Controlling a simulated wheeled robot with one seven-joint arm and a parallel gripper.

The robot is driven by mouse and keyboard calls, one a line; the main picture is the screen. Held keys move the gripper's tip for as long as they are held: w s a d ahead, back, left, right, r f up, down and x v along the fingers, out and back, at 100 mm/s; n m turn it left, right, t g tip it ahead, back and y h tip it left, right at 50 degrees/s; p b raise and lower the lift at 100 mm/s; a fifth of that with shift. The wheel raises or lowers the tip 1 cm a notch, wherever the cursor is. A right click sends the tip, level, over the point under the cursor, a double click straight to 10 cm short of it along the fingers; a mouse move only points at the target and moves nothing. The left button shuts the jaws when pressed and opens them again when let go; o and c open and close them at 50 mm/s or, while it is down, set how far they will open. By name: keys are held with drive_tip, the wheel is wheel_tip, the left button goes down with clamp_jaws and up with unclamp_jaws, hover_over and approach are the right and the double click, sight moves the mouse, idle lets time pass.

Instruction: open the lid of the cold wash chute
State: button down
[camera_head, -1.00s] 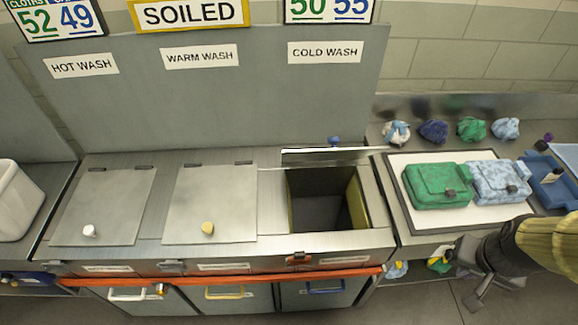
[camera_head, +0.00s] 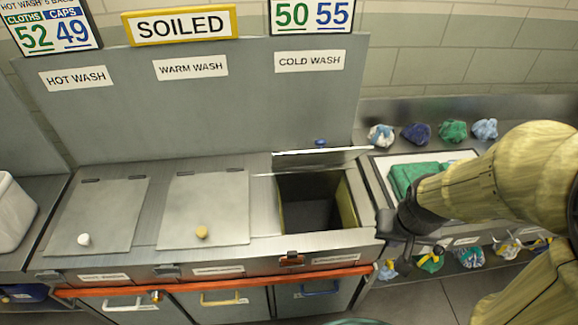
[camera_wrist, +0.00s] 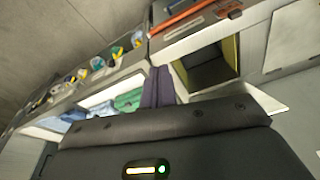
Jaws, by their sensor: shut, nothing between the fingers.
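The cold wash chute (camera_head: 312,205) is open at the right end of the steel counter, under the COLD WASH label. Its lid (camera_head: 318,157) stands raised along the back edge of the opening, with a small blue knob (camera_head: 320,142) showing behind it. The opening also shows in the wrist view (camera_wrist: 212,65). My gripper (camera_head: 392,235) is to the right of the chute, apart from the lid. Its dark fingers are together and empty in the wrist view (camera_wrist: 158,88).
The warm wash lid (camera_head: 205,208) and hot wash lid (camera_head: 100,215) lie closed. A green bag (camera_head: 405,178) lies on a tray at right, partly hidden by my arm. Several cloth bundles (camera_head: 453,131) sit behind. An orange rail (camera_head: 215,283) runs along the front.

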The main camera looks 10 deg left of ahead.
drive_tip(key=w+a+f+n+t+y+b, duration=0.1)
drive_tip(key=w+a+f+n+b, duration=0.1)
drive_tip(key=w+a+f, duration=0.3)
drive_tip(key=w+a+f+n+t+y+b, duration=0.15)
drive_tip(key=w+f, duration=0.25)
drive_tip(key=f, duration=0.4)
drive_tip(key=w+a+f+t+y+b, duration=0.2)
drive_tip(key=a+f+y+b, duration=0.3)
drive_tip(key=a, duration=0.5)
drive_tip(key=w+a+f+t+y+b, duration=0.1)
drive_tip(key=a+f+y+b, duration=0.1)
drive_tip(key=a+y, duration=0.65)
drive_tip(key=w+d+r+m+t+h+b, duration=0.1)
drive_tip(key=m+t+h, duration=0.3)
drive_tip(key=m+t, duration=0.4)
drive_tip(key=w+d+r+m+t+h+b, duration=0.1)
drive_tip(key=d+r+m+t+h+b, duration=0.2)
drive_tip(key=m+t+h, duration=0.2)
drive_tip(key=m+t, duration=0.3)
drive_tip(key=m, duration=0.2)
drive_tip(key=shift+w+d+b, duration=0.25)
drive_tip(key=shift+w+b, duration=0.1)
drive_tip(key=shift+w, duration=0.05)
